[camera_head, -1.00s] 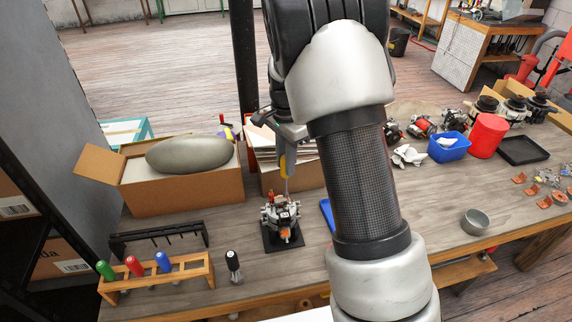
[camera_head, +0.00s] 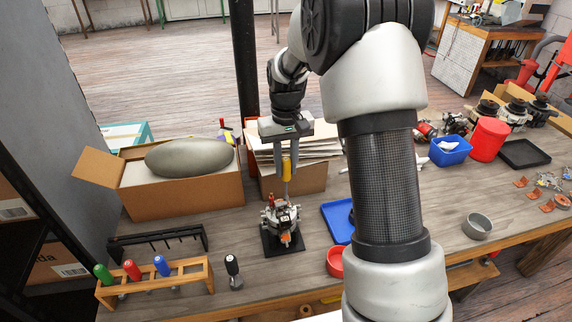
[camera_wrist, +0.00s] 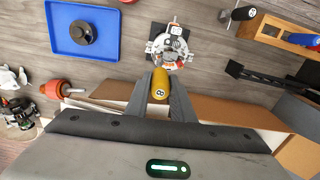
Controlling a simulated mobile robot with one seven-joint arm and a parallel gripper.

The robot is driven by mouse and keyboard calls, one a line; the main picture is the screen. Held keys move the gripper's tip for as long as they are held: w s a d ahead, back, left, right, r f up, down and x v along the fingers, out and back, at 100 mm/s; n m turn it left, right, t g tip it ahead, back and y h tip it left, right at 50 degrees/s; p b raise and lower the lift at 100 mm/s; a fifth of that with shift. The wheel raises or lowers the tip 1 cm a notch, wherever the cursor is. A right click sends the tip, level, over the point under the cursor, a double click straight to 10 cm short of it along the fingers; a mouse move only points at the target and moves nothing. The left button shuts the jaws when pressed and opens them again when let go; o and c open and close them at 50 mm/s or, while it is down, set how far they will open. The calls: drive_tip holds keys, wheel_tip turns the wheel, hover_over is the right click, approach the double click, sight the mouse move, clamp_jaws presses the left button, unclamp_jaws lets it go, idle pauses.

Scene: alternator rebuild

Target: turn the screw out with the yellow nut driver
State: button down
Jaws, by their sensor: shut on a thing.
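My gripper (camera_head: 287,160) is shut on the yellow nut driver and holds it upright over the alternator. The yellow handle (camera_head: 287,170) sits between the fingers, and its shaft points down to the top of the alternator. The alternator (camera_head: 280,217) stands on a black square base on the workbench. In the wrist view the nut driver's rounded handle end, marked 8, shows between the fingers (camera_wrist: 160,84), with the alternator (camera_wrist: 168,45) beyond it. The screw and the shaft's tip are too small or hidden, so I cannot tell whether they touch.
A wooden rack (camera_head: 155,284) holds green, red and blue drivers at the front left; a black-handled driver (camera_head: 233,272) stands beside it. An open cardboard box (camera_head: 185,198) and a box of papers (camera_head: 308,180) stand close behind. A blue tray (camera_head: 338,222) lies right.

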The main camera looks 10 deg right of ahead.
drive_tip(key=n+p, duration=0.1)
drive_tip(key=n, duration=0.5)
drive_tip(key=n+p, duration=0.1)
drive_tip(key=n, duration=0.3)
drive_tip(key=shift+r, duration=0.15)
drive_tip(key=n, duration=0.4)
drive_tip(key=shift+f+p, duration=0.2)
drive_tip(key=shift+p, duration=0.2)
drive_tip(key=n, duration=0.7)
drive_tip(key=shift+s, duration=0.1)
drive_tip(key=shift+r, duration=0.1)
